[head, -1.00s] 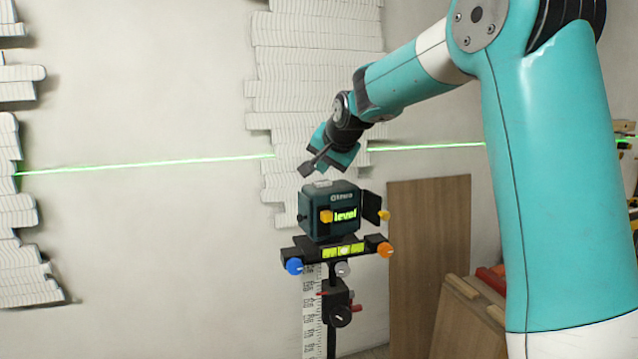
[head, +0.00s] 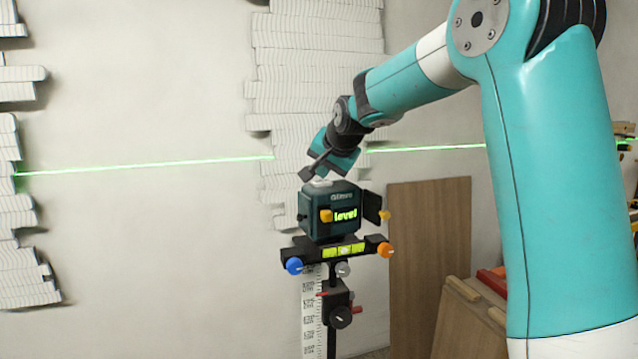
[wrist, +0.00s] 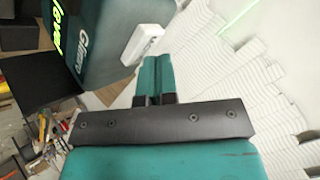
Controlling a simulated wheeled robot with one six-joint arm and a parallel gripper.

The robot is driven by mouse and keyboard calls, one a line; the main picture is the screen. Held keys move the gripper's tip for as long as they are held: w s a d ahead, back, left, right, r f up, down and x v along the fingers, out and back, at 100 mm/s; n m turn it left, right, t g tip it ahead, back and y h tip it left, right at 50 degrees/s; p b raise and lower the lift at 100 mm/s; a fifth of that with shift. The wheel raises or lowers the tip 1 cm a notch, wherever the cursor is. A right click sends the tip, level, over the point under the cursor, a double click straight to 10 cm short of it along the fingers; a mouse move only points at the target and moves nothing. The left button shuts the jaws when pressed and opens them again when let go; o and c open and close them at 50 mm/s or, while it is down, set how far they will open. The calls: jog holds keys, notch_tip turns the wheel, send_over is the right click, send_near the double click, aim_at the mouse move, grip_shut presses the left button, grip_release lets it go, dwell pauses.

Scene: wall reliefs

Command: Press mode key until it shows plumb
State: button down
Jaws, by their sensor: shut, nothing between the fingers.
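The laser level (head: 330,210) is a dark green box on a black mount on a stand. Its front display (head: 345,215) reads "level" in lit yellow-green letters. A pale key (head: 320,184) sits on its top face; in the wrist view this white key (wrist: 143,43) lies just beyond and left of my fingertips. My gripper (head: 309,175) is shut and empty, just above the top of the box by the key. In the wrist view my shut fingers (wrist: 155,75) point toward the key. I cannot tell whether they touch it.
The mount carries a blue knob (head: 294,266), an orange knob (head: 386,250) and a bubble vial (head: 344,250). A black flap (head: 371,206) stands out at the box's right. White ridged reliefs (head: 315,70) cover parts of the wall, crossed by a green laser line (head: 150,164).

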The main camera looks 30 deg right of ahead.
aim_at(324, 181)
jog(key=shift+f, duration=0.25)
jog(key=shift+r, duration=0.1)
dwell(0.3)
jog(key=shift+r+p, duration=0.55)
jog(key=shift+r, duration=0.3)
notch_tip(324, 181, up, 5)
jog(key=p, duration=0.4)
dwell(0.7)
